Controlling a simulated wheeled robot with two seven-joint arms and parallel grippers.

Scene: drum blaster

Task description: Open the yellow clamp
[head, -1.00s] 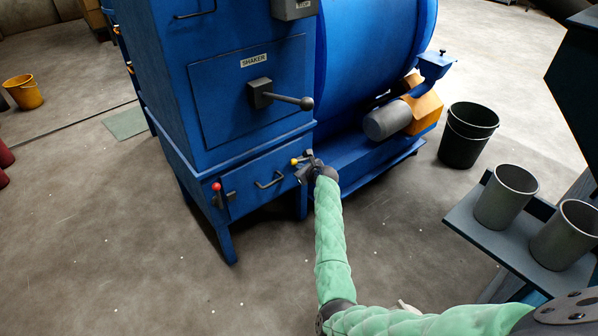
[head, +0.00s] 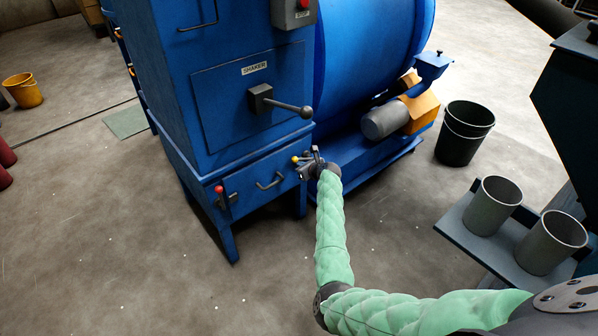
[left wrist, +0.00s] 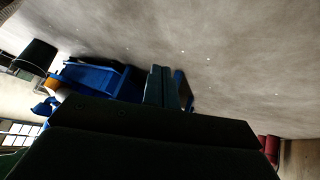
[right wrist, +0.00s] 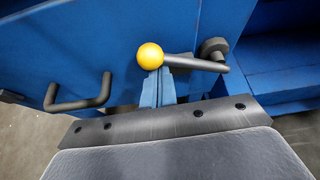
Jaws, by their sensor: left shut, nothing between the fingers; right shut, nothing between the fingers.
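The yellow clamp is a yellow ball knob (head: 295,159) on a short dark lever, at the right end of the blue machine's lower drawer front. In the right wrist view the knob (right wrist: 150,55) is at the left end of the lever, which runs nearly level to a dark round pivot at its right. My right gripper (head: 311,166) is at the clamp. Its shut, empty fingers (right wrist: 157,84) appear just below the knob and lever; I cannot tell whether they touch. My left gripper (left wrist: 163,86) is shut and empty, away from the clamp.
The drawer has a dark handle (head: 270,181) and a red-knobbed clamp (head: 219,190) at its left. A long shaker lever (head: 288,107) juts out above. Two grey buckets (head: 492,206) stand on a shelf (head: 455,229) at right. Open floor lies in front.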

